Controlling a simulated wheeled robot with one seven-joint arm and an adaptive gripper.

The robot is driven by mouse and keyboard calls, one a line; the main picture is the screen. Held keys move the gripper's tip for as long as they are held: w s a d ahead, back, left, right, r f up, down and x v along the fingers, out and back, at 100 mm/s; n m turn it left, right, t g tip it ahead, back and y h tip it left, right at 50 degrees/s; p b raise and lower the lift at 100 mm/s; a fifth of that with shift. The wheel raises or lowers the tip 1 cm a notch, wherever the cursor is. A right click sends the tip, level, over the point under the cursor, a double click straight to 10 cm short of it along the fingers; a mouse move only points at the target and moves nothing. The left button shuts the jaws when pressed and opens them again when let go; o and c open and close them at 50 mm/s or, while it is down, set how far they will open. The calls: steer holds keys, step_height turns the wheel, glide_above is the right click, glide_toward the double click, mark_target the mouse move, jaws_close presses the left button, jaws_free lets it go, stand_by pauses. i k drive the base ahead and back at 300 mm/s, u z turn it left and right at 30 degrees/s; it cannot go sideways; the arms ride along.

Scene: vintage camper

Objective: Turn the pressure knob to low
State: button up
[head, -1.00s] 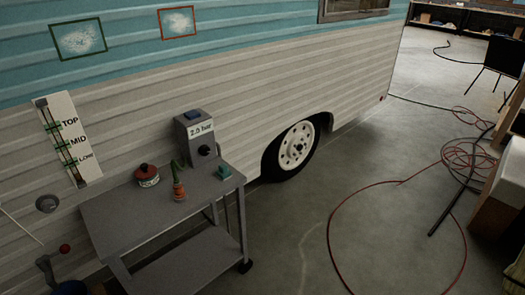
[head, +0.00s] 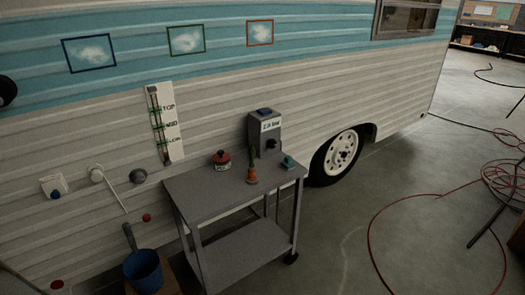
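The pressure unit (head: 264,133) is a grey box at the back right of the grey cart's top. It has a white label, blurred now, and a blue piece on its top. The dark pressure knob (head: 271,144) is on its front face below the label. The way the knob points is too small to tell. My gripper is not in view.
The cart (head: 203,199) stands against the camper wall. A red pot (head: 221,160), an orange-potted plant (head: 252,175) and a green block (head: 288,162) sit on it. A blue bucket (head: 143,271) is at lower left. Open floor (head: 340,235) lies right of the cart; a red hose (head: 373,250) loops further right.

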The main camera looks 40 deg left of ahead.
mark_target(271, 143)
steer(key=u, duration=0.9)
